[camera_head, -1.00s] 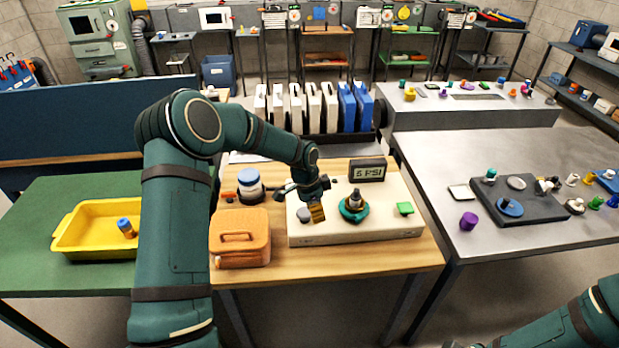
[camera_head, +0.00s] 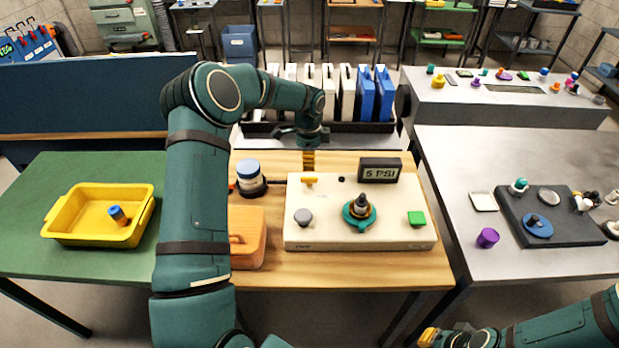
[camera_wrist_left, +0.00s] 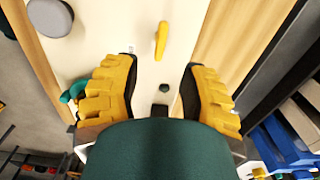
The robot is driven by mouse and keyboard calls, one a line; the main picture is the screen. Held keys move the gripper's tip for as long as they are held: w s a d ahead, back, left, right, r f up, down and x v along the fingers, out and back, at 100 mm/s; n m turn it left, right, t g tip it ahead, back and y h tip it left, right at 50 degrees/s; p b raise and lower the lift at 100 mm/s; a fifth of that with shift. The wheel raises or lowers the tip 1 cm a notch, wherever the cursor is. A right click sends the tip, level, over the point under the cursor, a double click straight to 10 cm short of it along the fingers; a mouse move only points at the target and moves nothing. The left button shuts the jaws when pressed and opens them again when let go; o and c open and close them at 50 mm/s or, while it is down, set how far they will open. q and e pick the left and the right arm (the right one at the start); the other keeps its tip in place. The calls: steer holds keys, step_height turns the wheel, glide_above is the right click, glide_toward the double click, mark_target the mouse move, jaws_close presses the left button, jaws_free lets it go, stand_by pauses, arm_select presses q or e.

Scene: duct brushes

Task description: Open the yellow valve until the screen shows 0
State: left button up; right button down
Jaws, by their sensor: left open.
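The yellow valve (camera_head: 309,181) is a small handle on the cream panel (camera_head: 330,235), near its back left corner. It also shows in the left wrist view as a narrow yellow handle (camera_wrist_left: 161,40). The screen (camera_head: 380,170) at the panel's back right reads 5 PSI. My left gripper (camera_head: 309,163) hangs just behind and above the valve. In the left wrist view its yellow fingers (camera_wrist_left: 162,68) are spread wide, with the valve ahead of the gap and nothing between them. My right gripper (camera_head: 430,337) shows only partly at the bottom edge; its opening is unclear.
The panel also carries a grey knob (camera_head: 303,217), a teal-based knob (camera_head: 359,212) and a green button (camera_head: 417,218). A blue-lidded jar (camera_head: 249,178) and an orange box (camera_head: 246,238) stand to its left. Blue and white upright cases (camera_head: 365,95) stand behind.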

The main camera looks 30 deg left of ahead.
mark_target(309, 177)
arm_select(q)
step_height(309, 177, down, 8)
steer(key=shift+w+f, duration=0.1)
stand_by(0.4)
jaws_close()
